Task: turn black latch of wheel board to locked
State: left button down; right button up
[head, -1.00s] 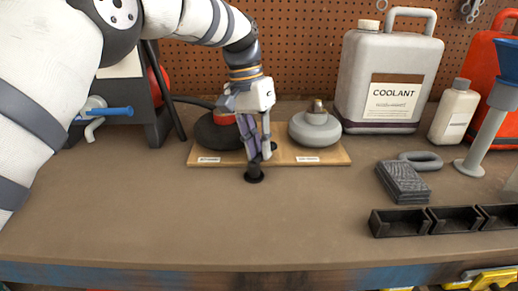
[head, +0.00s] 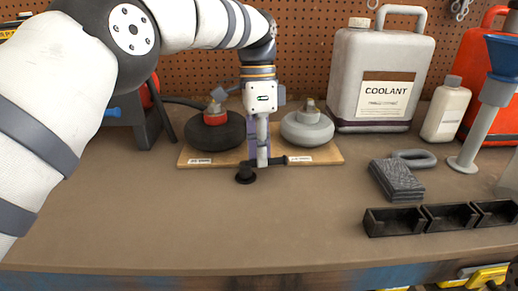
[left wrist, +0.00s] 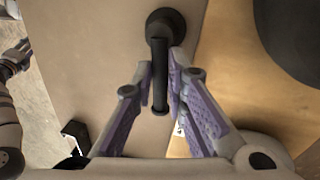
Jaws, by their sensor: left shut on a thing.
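The wheel board (head: 328,155) is a flat wooden board on the bench. It carries a black wheel (head: 216,134) with a red hub and a grey wheel (head: 307,130). The black latch (head: 245,175) has a round pivot at the board's front edge and a bar reaching right and slightly back. In the left wrist view the latch pivot (left wrist: 165,24) is at the top, with the bar running down between the fingers. My left gripper (head: 262,162) is shut on the bar, pointing down; its fingers (left wrist: 160,80) flank it.
A coolant jug (head: 382,75), a white bottle (head: 445,110) and a blue funnel (head: 500,60) stand at the back right. A dark grey block (head: 397,180) and black bins (head: 394,222) lie at the right. The front left of the bench is clear.

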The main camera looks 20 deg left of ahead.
pick_arm(q)
jog(key=shift+s+d+f+m, duration=0.1)
jog(key=shift+s+d+m, duration=0.1)
jog(key=shift+m, duration=0.6)
jog(key=c, duration=1.6)
grip_release()
